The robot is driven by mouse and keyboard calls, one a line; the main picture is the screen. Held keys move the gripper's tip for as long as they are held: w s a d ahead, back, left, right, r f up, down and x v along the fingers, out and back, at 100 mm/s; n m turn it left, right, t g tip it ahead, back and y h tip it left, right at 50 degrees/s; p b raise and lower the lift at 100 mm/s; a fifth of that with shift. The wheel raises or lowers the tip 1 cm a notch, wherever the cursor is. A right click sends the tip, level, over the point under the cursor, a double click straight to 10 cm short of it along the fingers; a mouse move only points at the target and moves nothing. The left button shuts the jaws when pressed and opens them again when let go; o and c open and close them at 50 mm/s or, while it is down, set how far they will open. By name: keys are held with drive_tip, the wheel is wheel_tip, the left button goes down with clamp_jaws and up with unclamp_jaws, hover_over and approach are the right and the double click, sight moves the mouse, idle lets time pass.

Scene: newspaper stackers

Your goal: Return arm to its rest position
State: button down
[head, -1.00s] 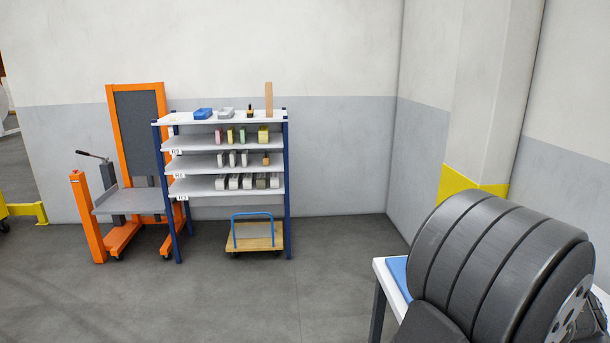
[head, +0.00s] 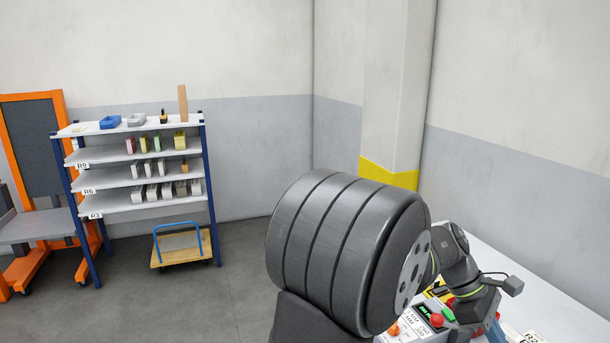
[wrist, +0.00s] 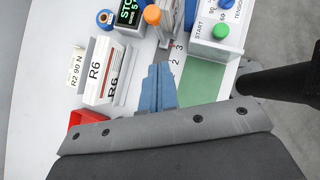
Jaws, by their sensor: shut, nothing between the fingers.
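My gripper (wrist: 159,70) shows in the wrist view as two blue fingers, pressed together with nothing between them. It is over the white table (wrist: 45,110), whose tabletop also shows at the right of the head view (head: 500,255). In the head view my arm's large dark links fill the lower middle, and its thinner end reaches down over the table at the right. The fingertips cannot be made out clearly in that view.
Around the fingers in the wrist view are white R6 holders (wrist: 105,72), a green pad (wrist: 202,82), a START button box (wrist: 218,35), an orange-capped item (wrist: 152,15) and a red tray (wrist: 85,120). A labelled shelf rack (head: 135,165) and a flat trolley (head: 178,248) stand at the left, apart.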

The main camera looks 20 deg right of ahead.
drive_tip(key=s+d+f, duration=0.3)
drive_tip(key=s+f, duration=0.2)
drive_tip(key=s, duration=0.1)
drive_tip(key=w+a+r, duration=0.1)
drive_tip(key=w, duration=1)
drive_tip(key=v, duration=1)
drive_tip(key=s+d+r+m+t+y, duration=0.2)
drive_tip(key=s+r+m+t, duration=0.1)
drive_tip(key=m, duration=0.4)
drive_tip(key=s+d+r+m+t+y, duration=0.1)
drive_tip(key=s+d+r+m+t, duration=0.2)
drive_tip(key=s+r+m, duration=0.2)
drive_tip(key=shift+s+d+m+y, duration=0.25)
drive_tip(key=shift+s+m+y, duration=0.15)
drive_tip(key=shift+s+m, duration=1.35)
drive_tip(key=c, duration=2.2)
unclamp_jaws()
